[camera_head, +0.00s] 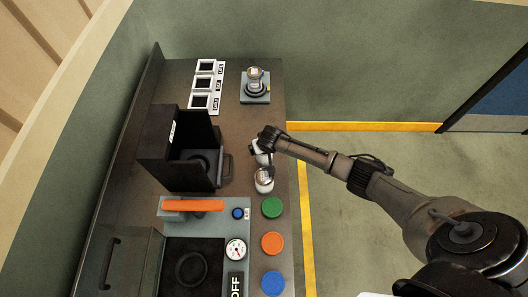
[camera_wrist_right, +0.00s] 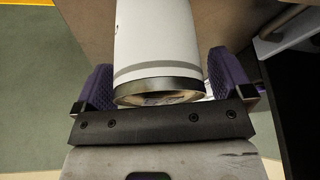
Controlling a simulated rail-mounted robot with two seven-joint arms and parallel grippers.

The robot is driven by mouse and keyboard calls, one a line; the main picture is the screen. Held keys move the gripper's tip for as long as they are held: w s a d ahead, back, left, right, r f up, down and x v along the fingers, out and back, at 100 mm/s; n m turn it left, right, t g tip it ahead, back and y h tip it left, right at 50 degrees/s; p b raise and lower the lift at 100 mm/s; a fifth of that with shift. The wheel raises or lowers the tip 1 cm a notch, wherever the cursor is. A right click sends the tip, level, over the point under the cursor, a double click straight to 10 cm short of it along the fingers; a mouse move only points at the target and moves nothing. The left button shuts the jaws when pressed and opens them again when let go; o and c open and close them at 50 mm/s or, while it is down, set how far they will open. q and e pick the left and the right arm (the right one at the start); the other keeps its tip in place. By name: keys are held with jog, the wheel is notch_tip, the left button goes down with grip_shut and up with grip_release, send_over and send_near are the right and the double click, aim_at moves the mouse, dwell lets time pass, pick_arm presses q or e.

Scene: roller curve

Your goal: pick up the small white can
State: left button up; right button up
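A small white can (camera_head: 260,154) is at the front edge of the counter, partly hidden by my right gripper (camera_head: 267,138). In the right wrist view the white can (camera_wrist_right: 157,42) lies between the purple-padded fingers of my right gripper (camera_wrist_right: 164,82), its dark-rimmed end close to the palm. The fingers are spread about the can's width; whether both pads press on it is unclear. A second white can (camera_head: 264,181) with a printed label stands just nearer on the counter. My left gripper is not in view.
A black open-fronted box (camera_head: 168,160) stands left of the cans. Green (camera_head: 272,207), orange (camera_head: 272,243) and blue (camera_head: 273,283) discs line the front edge. A jar (camera_head: 255,75) sits on a blue-grey device at the back. Open floor lies right.

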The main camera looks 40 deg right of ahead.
jog(key=c, duration=1)
